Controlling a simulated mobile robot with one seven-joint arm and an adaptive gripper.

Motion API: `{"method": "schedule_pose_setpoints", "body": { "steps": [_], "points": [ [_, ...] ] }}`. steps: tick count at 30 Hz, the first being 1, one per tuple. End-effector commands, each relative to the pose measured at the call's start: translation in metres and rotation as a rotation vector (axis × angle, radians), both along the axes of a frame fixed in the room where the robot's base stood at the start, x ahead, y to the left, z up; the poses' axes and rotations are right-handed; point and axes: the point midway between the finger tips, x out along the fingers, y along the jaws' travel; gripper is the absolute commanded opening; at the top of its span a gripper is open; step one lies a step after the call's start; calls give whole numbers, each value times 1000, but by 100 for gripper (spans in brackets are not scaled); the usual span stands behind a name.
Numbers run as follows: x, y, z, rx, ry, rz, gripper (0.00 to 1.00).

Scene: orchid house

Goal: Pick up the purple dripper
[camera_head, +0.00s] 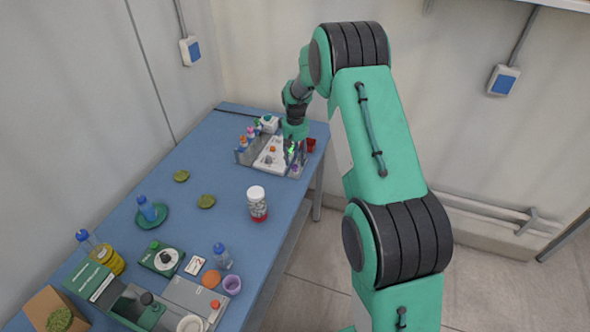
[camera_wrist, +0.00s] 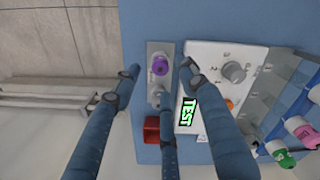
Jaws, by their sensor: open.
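The purple dripper (camera_wrist: 159,65) stands on a narrow grey plate (camera_wrist: 153,47) in the wrist view, and its round top faces the camera. My gripper (camera_wrist: 160,76) is open above it, one finger on the left, one on the right and a third below in the picture. The fingers look apart from the dripper; their height above it is hard to tell. In the head view my gripper (camera_head: 295,150) is over the far right end of the blue table, and the dripper is a tiny purple spot (camera_head: 295,168) just below it.
A white panel (camera_wrist: 212,60) with a grey knob and a green TEST sign lies right beside the dripper. A red block (camera_wrist: 152,129) is close by. A grey rack holds several coloured-cap bottles (camera_wrist: 299,128). A white jar (camera_head: 257,200) stands nearer; the mid-table is mostly clear.

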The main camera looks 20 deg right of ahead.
Motion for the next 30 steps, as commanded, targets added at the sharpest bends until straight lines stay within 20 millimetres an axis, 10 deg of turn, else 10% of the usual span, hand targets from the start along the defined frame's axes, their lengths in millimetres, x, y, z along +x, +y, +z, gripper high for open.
{"method": "schedule_pose_setpoints", "body": {
  "steps": [9,27,30],
  "points": [
    [-1,2,-35,0,1,0,43],
    [-1,2,-37,0,1,0,43],
    [-1,2,-37,0,1,0,27]
  ]
}}
